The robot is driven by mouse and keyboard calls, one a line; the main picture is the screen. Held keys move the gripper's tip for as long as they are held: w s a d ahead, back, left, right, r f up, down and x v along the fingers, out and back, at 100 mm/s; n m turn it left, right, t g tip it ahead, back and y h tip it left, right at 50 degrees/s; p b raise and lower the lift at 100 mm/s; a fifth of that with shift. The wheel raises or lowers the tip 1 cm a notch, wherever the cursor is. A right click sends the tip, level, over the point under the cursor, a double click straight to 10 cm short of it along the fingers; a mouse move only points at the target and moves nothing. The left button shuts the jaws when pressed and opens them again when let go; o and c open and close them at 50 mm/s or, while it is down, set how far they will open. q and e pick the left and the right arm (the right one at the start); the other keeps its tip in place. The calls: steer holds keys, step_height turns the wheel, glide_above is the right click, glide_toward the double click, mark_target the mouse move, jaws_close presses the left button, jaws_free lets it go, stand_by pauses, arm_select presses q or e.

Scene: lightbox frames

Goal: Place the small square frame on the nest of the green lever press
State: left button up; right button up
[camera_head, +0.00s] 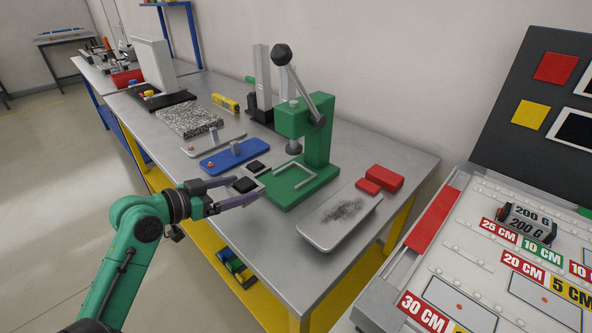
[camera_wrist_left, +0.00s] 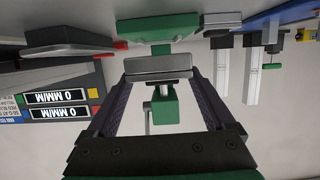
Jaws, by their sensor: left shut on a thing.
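My left gripper (camera_head: 250,188) reaches in over the table's front side, its purple fingers shut on a small grey piece that looks like the small square frame. In the left wrist view this frame (camera_wrist_left: 160,67) shows nearly edge-on as a grey slab between the fingertips. The green lever press (camera_head: 320,145) stands just right of the gripper, its black-knobbed lever raised. Its nest, a pale angled rail (camera_head: 296,183), lies on the green base and looks empty. The held frame is left of the nest; its height above the table is hard to tell.
A blue tray (camera_head: 233,157) and a black square block (camera_head: 257,166) lie behind the gripper. A grey tray (camera_head: 338,222) with dark bits and red boxes (camera_head: 385,178) are right of the press. A sloped panel with labels stands at far right.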

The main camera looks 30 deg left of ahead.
mark_target(249, 181)
arm_select(q)
steer(key=w, duration=0.2)
steer(key=w+d, duration=0.1)
steer(key=shift+w+d+r+p, duration=0.1)
steer(key=shift+w+r+p, duration=0.2)
steer(key=shift+p, duration=0.1)
steer(key=w+d, duration=0.1)
steer(key=w, duration=0.2)
steer(key=w+d+p, duration=0.1)
steer(key=w, duration=0.3)
steer(key=w+d+p, duration=0.1)
steer(key=w+d, duration=0.1)
steer(key=w, duration=0.2)
steer(key=shift+w+f, duration=0.2)
steer(key=shift+w, duration=0.05)
step_height(249, 181, down, 4)
steer(key=shift+w+r+p, duration=0.1)
steer(key=shift+r+p, duration=0.1)
steer(key=shift+p, duration=0.3)
arm_select(e)
steer(key=r, duration=0.4)
steer(key=shift+s+a, duration=0.2)
steer(key=shift+s, duration=0.2)
arm_select(q)
steer(key=shift+f, duration=0.1)
arm_select(e)
steer(key=shift+f, duration=0.15)
